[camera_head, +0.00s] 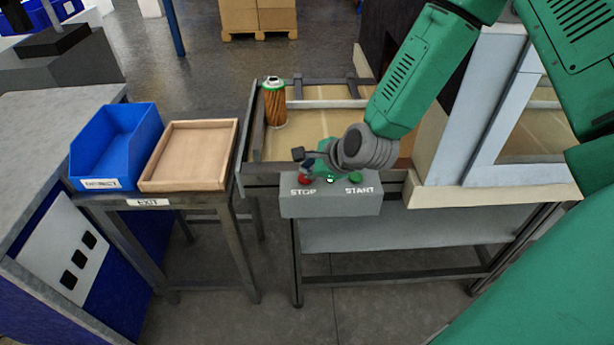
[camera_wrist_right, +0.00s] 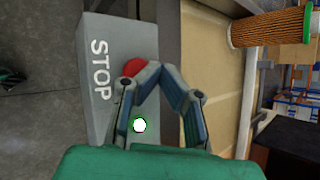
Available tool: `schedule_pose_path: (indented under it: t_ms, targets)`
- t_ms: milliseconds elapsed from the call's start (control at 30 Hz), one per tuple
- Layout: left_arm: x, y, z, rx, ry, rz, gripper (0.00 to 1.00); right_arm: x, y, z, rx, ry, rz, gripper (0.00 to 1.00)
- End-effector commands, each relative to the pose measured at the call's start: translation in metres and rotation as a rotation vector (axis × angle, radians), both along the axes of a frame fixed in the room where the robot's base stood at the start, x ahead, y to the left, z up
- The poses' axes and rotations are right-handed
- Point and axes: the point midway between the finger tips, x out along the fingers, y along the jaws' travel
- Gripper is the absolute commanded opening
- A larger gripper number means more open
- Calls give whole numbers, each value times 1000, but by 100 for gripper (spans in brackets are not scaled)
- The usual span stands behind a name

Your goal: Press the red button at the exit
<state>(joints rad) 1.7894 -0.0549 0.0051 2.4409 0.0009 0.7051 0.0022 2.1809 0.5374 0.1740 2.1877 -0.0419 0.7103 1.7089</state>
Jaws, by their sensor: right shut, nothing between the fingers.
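The red button (camera_head: 305,179) is on the left of a grey control box (camera_head: 330,205), above the word STOP. The box stands at the front of the conveyor, near the EXIT sign (camera_head: 148,202). My right gripper (camera_head: 306,170) is shut and empty, its fingertips right at the red button. In the right wrist view the closed fingertips (camera_wrist_right: 158,72) partly cover the red button (camera_wrist_right: 134,67). I cannot tell whether they touch it or press it down. My left gripper is not in view.
A green button (camera_head: 356,178) is above START, and a small white-lit ring (camera_head: 330,180) lies between the buttons. A filter cartridge (camera_head: 274,104) stands on the conveyor behind the box. A blue REJECT bin (camera_head: 115,150) and a wooden tray (camera_head: 188,180) are to the left.

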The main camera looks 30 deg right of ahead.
Motion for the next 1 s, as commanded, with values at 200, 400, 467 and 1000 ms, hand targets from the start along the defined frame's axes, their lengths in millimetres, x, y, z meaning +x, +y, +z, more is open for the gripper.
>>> schedule_pose_path:
  t_ms: [200,400,467,1000]
  targets:
    - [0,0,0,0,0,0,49,0,2,1,-1,-1,2,0]
    - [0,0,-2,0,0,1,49,0,-2,-3,2,-1,0,0]
    - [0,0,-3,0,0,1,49,0,-3,-5,3,-1,0,0]
    - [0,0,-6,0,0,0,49,-1,-3,-8,-1,-1,2,0]
